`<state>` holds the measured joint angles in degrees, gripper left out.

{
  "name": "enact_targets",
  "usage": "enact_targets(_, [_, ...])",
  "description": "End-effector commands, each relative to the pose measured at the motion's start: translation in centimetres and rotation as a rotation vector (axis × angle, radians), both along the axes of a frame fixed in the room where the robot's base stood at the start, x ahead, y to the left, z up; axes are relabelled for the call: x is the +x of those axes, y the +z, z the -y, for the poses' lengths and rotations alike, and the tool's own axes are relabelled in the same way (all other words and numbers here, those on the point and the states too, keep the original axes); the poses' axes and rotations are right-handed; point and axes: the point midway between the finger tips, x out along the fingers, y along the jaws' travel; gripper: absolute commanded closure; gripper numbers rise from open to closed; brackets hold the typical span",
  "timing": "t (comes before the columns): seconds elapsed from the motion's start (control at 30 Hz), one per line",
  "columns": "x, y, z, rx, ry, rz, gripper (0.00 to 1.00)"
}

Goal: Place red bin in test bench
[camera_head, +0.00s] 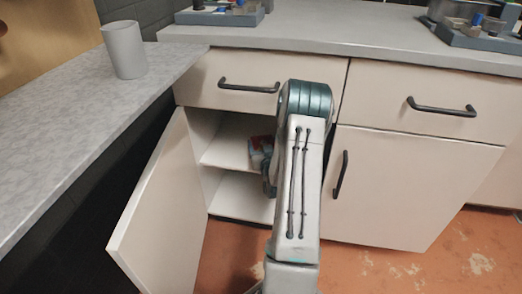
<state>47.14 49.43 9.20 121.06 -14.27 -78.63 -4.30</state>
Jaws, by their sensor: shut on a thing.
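A small red and grey object (261,149), likely the red bin, shows at the upper shelf of the open cabinet, mostly hidden behind my arm. My gripper (270,172) is at the cabinet opening, largely covered by my own arm link. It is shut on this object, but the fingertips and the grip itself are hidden. Two blue-grey fixtures with small parts on them stand on the far counter, one at the left (222,16) and one at the right (480,36). I cannot tell which of them is the test bench.
The cabinet door (160,215) stands open at the left. A drawer (245,88) above the opening and the right cabinet door (400,190) are closed. A grey cup (124,50) stands on the left counter (70,115). The far counter's middle (345,30) is clear.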

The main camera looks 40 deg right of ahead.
Motion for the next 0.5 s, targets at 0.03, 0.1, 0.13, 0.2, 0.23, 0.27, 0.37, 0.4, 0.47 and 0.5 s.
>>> enact_targets(0.03, [0.08,-0.20,0.03,-0.003,0.000,0.005,0.59])
enact_targets(0.1, [0.08,-0.04,0.01,-0.004,0.000,0.006,0.59])
enact_targets(0.13, [0.08,0.00,0.02,-0.004,0.000,0.006,0.59])
enact_targets(0.2, [0.07,0.00,0.02,-0.003,0.000,0.005,0.59])
enact_targets(0.23, [0.07,-0.01,0.02,-0.003,0.000,0.005,0.59])
enact_targets(0.27, [0.07,-0.04,0.02,-0.003,0.000,0.005,0.59])
enact_targets(0.37, [0.06,-0.34,0.01,-0.002,0.000,0.004,0.59])
enact_targets(0.4, [0.02,-0.48,0.00,0.000,0.000,0.002,0.17])
enact_targets(0.47, [0.02,-0.46,0.00,0.000,0.000,0.002,0.01])
enact_targets(0.5, [0.02,-0.46,0.00,0.000,0.000,0.002,0.01])
